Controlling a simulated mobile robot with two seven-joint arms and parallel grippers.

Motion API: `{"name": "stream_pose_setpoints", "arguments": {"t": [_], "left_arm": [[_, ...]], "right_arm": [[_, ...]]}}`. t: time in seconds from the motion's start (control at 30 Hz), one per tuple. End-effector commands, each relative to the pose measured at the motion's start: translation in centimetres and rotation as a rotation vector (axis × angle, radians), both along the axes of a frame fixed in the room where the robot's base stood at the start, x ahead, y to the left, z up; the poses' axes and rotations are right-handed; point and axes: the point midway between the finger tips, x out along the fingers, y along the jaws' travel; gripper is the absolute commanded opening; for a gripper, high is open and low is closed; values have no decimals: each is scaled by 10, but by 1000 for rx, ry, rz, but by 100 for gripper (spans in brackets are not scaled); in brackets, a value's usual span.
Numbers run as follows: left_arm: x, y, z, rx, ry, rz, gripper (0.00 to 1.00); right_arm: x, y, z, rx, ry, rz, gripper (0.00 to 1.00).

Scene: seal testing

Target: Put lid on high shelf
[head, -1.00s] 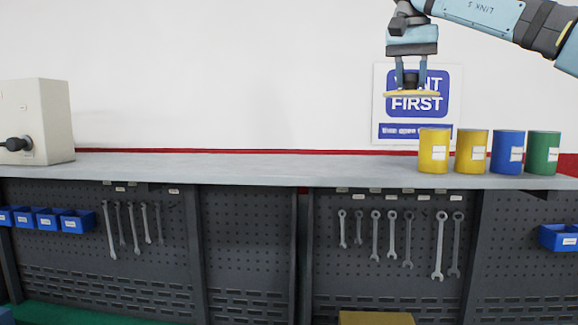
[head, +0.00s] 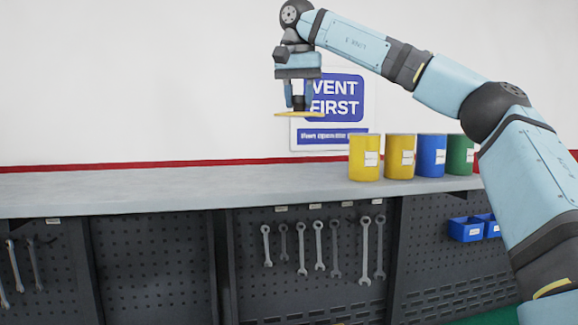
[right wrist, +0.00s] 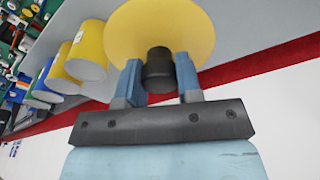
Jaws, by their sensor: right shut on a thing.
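The lid is a flat yellow disc (head: 285,115) with a black knob. My right gripper (head: 299,100) is shut on the knob and holds the lid roughly level, in the air above the shelf. In the right wrist view the lid (right wrist: 160,30) and its black knob (right wrist: 160,70) show between the two fingers. The high shelf appears to be the long grey surface (head: 200,188) along the wall; the lid is clear of it. My left gripper is not in view.
Two yellow canisters (head: 364,160) (head: 400,158), a blue one (head: 431,157) and a green one (head: 459,155) stand in a row on the shelf's right part. The shelf left of them is bare. Wrenches (head: 302,250) hang on the pegboard below, with blue bins (head: 467,229) to the right.

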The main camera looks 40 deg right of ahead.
Motion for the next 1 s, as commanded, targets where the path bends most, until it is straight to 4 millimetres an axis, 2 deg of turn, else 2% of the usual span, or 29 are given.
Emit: {"name": "stream_pose_setpoints", "arguments": {"t": [0.03,0.2,0.4,1.0], "left_arm": [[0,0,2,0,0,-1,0],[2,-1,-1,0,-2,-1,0],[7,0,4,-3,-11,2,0],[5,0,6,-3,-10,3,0]], "right_arm": [[1,-1,-16,3,6,5,0],[0,-1,-62,4,3,2,0],[0,0,-94,1,1,1,0],[0,0,-140,1,-1,0,0]]}}
